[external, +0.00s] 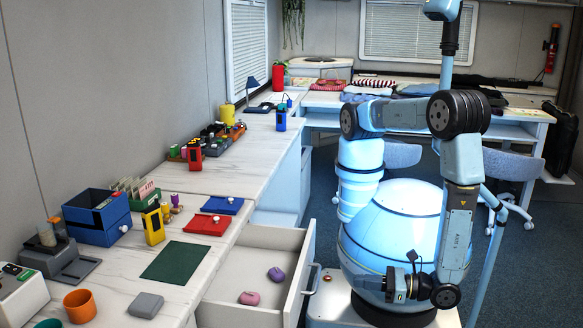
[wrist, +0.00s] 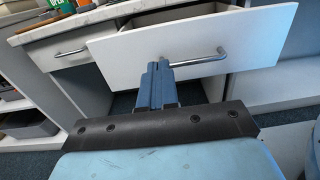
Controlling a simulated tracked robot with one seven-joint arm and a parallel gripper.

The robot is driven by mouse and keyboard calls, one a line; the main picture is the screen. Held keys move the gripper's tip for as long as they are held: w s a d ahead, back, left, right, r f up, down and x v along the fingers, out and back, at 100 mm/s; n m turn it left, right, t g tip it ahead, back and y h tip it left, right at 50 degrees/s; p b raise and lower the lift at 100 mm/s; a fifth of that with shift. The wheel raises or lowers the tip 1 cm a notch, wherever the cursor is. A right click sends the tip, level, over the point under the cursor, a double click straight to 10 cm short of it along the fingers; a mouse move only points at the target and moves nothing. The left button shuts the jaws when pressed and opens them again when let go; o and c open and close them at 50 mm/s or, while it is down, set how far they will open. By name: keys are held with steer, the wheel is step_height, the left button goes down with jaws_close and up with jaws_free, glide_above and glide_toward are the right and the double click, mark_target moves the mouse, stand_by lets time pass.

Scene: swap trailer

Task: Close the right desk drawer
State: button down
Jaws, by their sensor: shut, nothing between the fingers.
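The right desk drawer is pulled open. Its pale front panel (wrist: 240,35) fills the upper middle of the wrist view, with a metal bar handle (wrist: 205,60). In the external view the open drawer (external: 262,239) shows its inside, with a purple item (external: 276,274) and a pink item (external: 249,298) on its floor. My gripper (wrist: 158,66) is shut and empty, in front of the drawer front. Its fingertips overlap the left part of the handle in the wrist view. I cannot tell whether they touch it.
A second drawer (wrist: 75,38) with its own handle sits to the left in the wrist view. The desktop (external: 120,283) above bears boxes, cups and mats. A chair (external: 512,165) stands at the right of the external view.

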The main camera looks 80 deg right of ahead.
mark_target(302, 276)
steer(key=w, duration=1.3)
steer(key=shift+w+f, duration=0.2)
steer(key=shift+w, duration=0.15)
steer(key=w, duration=2.5)
steer(key=shift+r, duration=0.2)
steer(key=s, duration=1.4)
steer(key=shift+s+f, duration=0.25)
steer(key=shift+s, duration=0.15)
